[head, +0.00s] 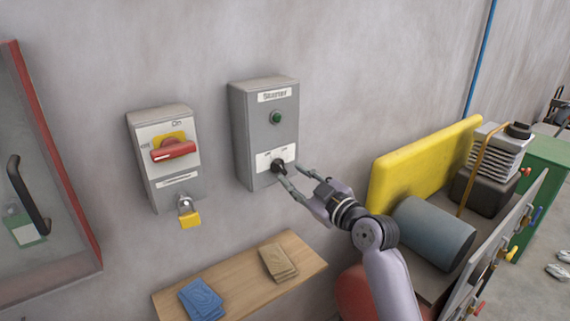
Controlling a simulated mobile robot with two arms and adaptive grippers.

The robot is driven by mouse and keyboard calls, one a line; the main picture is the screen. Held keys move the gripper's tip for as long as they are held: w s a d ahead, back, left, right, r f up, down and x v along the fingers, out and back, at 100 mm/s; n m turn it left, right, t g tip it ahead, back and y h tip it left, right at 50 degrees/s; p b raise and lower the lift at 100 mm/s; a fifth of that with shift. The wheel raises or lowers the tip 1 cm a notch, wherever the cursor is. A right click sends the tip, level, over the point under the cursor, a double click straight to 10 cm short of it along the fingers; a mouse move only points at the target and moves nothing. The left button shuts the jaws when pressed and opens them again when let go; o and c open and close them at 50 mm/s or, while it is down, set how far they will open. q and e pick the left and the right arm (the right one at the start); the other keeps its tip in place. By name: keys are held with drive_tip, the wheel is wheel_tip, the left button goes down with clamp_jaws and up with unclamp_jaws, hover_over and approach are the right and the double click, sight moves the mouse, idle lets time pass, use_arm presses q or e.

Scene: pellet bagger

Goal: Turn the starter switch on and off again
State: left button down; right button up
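The starter box (265,132) is a grey box on the wall, with a label reading "Starter" at its top and a green light or button (276,118) below that. Its black switch knob (279,167) sits under a small white label plate near the bottom. My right gripper (288,176) reaches in from the lower right. Its two fingers are spread, with the tips at or just in front of the knob; I cannot tell whether they touch it. My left gripper is not in view.
Left of the starter hangs a grey isolator box (166,186) with a red handle (173,151) and a yellow padlock (189,218). A wooden shelf (238,281) below holds blue and brown stacks. A yellow guard (421,163) and compressor-like machinery stand at right.

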sight(283, 169)
drive_tip(key=p+x, duration=0.1)
drive_tip(key=x, duration=0.4)
drive_tip(key=shift+c, duration=0.3)
clamp_jaws()
